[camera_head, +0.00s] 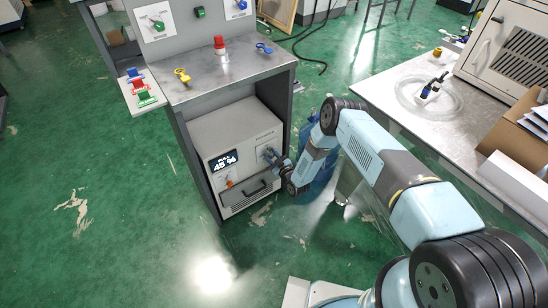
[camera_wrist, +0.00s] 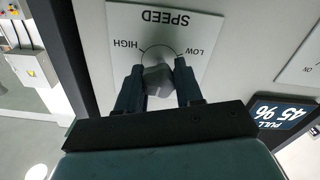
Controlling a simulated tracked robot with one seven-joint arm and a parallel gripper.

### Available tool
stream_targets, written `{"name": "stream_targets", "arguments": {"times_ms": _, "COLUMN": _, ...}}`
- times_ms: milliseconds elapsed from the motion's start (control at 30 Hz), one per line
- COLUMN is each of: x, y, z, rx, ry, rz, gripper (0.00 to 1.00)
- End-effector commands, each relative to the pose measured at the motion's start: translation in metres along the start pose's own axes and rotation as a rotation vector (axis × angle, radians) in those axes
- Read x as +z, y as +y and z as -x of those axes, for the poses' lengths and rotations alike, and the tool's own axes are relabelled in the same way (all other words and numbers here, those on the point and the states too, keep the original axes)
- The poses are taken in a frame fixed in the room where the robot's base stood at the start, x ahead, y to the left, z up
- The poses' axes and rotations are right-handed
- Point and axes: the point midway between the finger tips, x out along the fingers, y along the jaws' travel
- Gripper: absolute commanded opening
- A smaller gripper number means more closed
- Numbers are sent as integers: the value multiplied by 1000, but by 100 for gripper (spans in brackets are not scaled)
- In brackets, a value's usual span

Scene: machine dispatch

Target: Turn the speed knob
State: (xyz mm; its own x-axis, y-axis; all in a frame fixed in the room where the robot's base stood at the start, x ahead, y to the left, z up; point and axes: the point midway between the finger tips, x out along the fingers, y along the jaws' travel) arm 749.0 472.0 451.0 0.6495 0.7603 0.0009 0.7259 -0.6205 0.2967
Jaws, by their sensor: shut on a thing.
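The speed knob (camera_wrist: 158,79) is a small grey knob on a white plate marked SPEED, HIGH and LOW (camera_wrist: 165,25), which appears upside down in the wrist view. My gripper (camera_wrist: 160,84) has one finger on each side of the knob and is shut on it. In the head view my gripper (camera_head: 273,158) reaches the right part of the grey machine's front (camera_head: 235,135), and the knob is hidden behind it there.
The machine sits inside a grey cabinet (camera_head: 205,190) with side walls close to my gripper. An orange-red switch (camera_head: 229,183) and a dark handle (camera_head: 258,189) are below the display. A workbench (camera_head: 410,95) stands at the right. Green floor is free at the left.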

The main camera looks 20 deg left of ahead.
Motion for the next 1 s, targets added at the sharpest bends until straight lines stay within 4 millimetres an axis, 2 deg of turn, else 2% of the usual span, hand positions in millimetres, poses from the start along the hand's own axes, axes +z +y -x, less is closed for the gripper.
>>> {"name": "stream_targets", "arguments": {"times_ms": 33, "x": 0, "y": -5, "z": 0, "rx": -7, "ry": -2, "rz": -48, "gripper": 5}}
{"name": "stream_targets", "arguments": {"times_ms": 600, "x": 1, "y": -3, "z": 1, "rx": -6, "ry": -4, "rz": -589, "gripper": 5}}
{"name": "stream_targets", "arguments": {"times_ms": 1000, "x": 1, "y": -2, "z": 0, "rx": -5, "ry": -4, "rz": -894, "gripper": 5}}
